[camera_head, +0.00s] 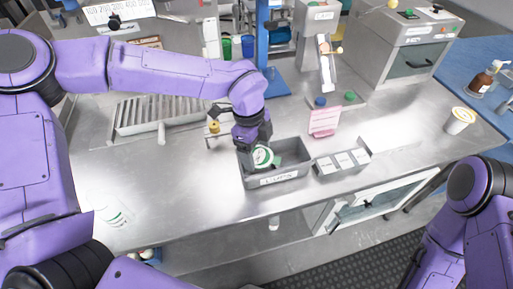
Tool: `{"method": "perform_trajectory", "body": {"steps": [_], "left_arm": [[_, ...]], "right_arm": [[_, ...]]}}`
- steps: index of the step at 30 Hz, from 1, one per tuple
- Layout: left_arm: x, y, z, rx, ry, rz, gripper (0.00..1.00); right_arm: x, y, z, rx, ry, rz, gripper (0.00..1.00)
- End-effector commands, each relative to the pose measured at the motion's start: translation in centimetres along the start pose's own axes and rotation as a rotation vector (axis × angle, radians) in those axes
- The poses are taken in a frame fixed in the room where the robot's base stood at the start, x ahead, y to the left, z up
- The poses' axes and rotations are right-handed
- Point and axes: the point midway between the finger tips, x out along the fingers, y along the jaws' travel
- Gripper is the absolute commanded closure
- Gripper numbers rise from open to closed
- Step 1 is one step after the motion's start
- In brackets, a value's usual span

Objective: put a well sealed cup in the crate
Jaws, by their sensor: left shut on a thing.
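A grey open crate (278,180) with a label on its front wall stands near the middle of the counter's front edge. My left gripper (256,146) reaches down over the left part of the crate. It is shut on a cup (264,157) with a white and green top, which is at or inside the crate's left end. The cup's lower part is hidden, so I cannot tell whether it touches the crate floor. A white cup with green print (112,215) is on the counter at the left. Another white cup with a yellow-orange top (460,120) stands at the right. My right gripper is out of view.
A low grey box with white cards (343,162) sits right of the crate. A pink sign (324,122) stands behind it. A slatted metal rack (155,114) is at the left. Machines stand along the back. The counter (410,140) is clear at the right.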

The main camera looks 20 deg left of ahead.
Motion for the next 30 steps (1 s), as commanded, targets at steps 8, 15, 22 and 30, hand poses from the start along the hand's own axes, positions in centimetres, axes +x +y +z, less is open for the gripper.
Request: {"method": "perform_trajectory", "body": {"steps": [8,15,22,30], "left_arm": [[0.2,0.0,0.0,0.000,0.000,0.000,0.00],[-0.4,-0.1,0.0,0.000,-0.001,-0.001,0.00],[-5.3,-0.1,0.0,-0.002,0.000,-0.006,0.00],[-11.0,-0.1,0.0,-0.001,-0.001,-0.002,0.00]], "right_arm": [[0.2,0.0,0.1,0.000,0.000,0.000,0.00],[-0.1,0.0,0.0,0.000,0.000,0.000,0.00],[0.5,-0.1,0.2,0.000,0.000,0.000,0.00],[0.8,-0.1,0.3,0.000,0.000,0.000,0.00]]}}
